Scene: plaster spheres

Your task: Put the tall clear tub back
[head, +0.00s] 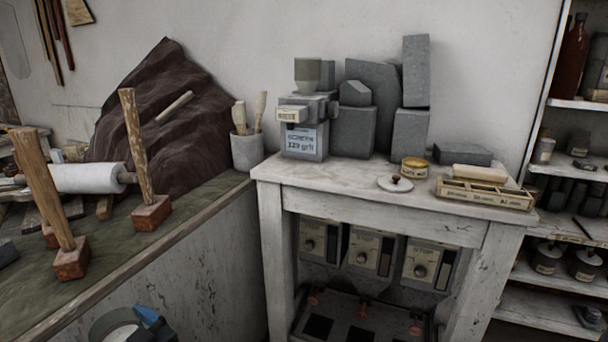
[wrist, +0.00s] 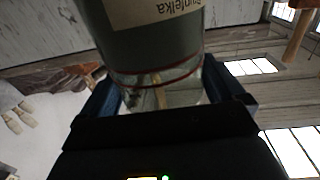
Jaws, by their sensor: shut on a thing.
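A tall clear tub (wrist: 150,50) fills the upper middle of the wrist view. I cannot make out the tub in the head view, where only a blue and grey part of my arm shows at the bottom left.
A white table (head: 330,182) carries a grey device (head: 303,140), grey blocks (head: 410,135), a yellow tin (head: 414,168) and a divided wooden tray (head: 485,194). Shelves (head: 565,168) with jars stand at the right. Wooden mallets (head: 70,260) stand on the left bench.

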